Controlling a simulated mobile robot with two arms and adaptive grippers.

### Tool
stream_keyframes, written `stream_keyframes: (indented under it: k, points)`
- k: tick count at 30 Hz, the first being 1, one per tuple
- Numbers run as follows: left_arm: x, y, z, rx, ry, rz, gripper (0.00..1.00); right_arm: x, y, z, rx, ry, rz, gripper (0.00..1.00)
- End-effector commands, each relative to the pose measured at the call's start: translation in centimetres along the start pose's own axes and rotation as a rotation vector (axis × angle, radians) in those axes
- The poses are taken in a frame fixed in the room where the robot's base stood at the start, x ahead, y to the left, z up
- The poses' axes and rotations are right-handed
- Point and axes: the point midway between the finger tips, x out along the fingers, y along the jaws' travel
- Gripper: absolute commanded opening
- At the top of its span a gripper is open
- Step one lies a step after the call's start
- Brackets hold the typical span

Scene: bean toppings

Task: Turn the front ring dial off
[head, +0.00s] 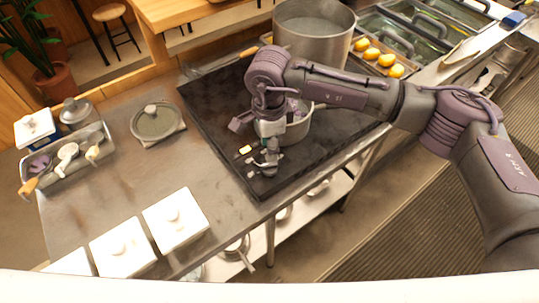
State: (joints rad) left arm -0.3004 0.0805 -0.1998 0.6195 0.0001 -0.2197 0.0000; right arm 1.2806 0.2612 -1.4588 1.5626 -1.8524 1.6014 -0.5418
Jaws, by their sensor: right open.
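The black cooktop (215,110) lies in the metal counter in the middle of the head view. My right arm reaches in from the right over it. My right gripper (266,164) points down at the cooktop's front part, close to small control parts (250,172) there. The gripper is open, and I see nothing held in it. The front ring dial cannot be made out clearly; the gripper and its fingers cover part of that area. Whether the fingers touch a dial I cannot tell. My left gripper is not in view.
A smaller pot (298,130) stands on the cooktop right behind my gripper. A large pot (312,38) stands at the back. A lid (157,121), a utensil tray (90,166) and white lidded containers (122,250) are on the left. Yellow food (387,59) lies back right.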

Motion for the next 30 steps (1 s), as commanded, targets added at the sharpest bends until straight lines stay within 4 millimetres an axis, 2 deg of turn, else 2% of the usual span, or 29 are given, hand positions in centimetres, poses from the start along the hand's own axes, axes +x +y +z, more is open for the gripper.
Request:
stream_keyframes:
  k: [1,4,10,27,30]
  points:
    - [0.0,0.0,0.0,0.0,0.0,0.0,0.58,-1.2,-0.1,0.0,0.0,0.001,-0.004,0.42]
    - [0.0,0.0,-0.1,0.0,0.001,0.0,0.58,-3.0,-0.1,0.0,0.001,0.001,-0.003,0.42]
    - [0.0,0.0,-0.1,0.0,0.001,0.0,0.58,-5.1,0.0,0.0,0.0,0.0,0.0,0.42]
    - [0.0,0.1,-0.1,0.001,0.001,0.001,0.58,-5.4,0.0,0.0,0.001,0.0,0.001,0.42]
    - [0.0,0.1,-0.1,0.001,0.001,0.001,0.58,-5.1,0.4,0.9,-0.003,-0.037,0.009,0.42]
